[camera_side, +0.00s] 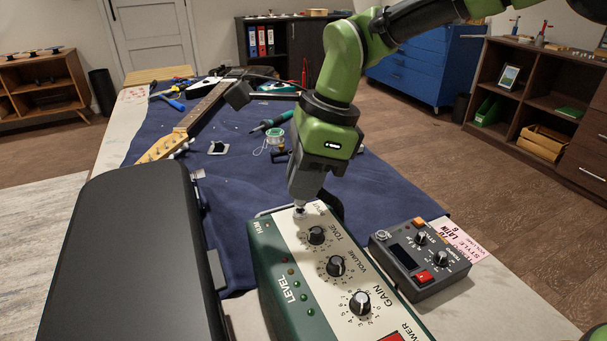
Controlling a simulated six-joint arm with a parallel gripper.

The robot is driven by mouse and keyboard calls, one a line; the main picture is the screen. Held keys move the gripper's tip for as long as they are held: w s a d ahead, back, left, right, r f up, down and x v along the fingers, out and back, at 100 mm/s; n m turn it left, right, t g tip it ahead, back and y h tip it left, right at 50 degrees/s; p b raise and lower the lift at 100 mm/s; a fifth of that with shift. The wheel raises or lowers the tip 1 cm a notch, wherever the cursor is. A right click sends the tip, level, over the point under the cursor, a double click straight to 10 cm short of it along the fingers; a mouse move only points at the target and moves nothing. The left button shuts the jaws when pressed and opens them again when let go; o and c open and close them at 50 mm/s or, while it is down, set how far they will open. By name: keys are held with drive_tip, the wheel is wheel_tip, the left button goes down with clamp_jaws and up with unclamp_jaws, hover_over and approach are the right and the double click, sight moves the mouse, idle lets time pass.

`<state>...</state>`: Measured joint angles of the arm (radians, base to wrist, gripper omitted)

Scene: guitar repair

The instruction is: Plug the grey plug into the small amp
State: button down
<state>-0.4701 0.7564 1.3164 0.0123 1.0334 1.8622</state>
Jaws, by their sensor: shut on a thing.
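The small amp (278,268) is a green box with a cream top panel, black knobs and small lights, at the front middle of the table. My gripper (301,203) points down at the far end of the amp's panel, by the input marking. It is shut on the grey plug (299,211), of which only a small part shows below the fingers. The plug's tip is at the panel, where the jack seems to be. I cannot tell how deep it sits, as the gripper and plug hide the jack.
A black case (135,255) stands close on the amp's left. A grey pedal (420,260) with knobs and a red button lies on its right. Behind, a blue cloth (235,190) holds a guitar neck (200,108), a soldering iron (272,121) and small parts.

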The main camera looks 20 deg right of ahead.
drive_tip(key=shift+f, duration=0.55)
idle(0.4)
drive_tip(key=c, duration=0.6)
unclamp_jaws()
drive_tip(key=shift+r, duration=3)
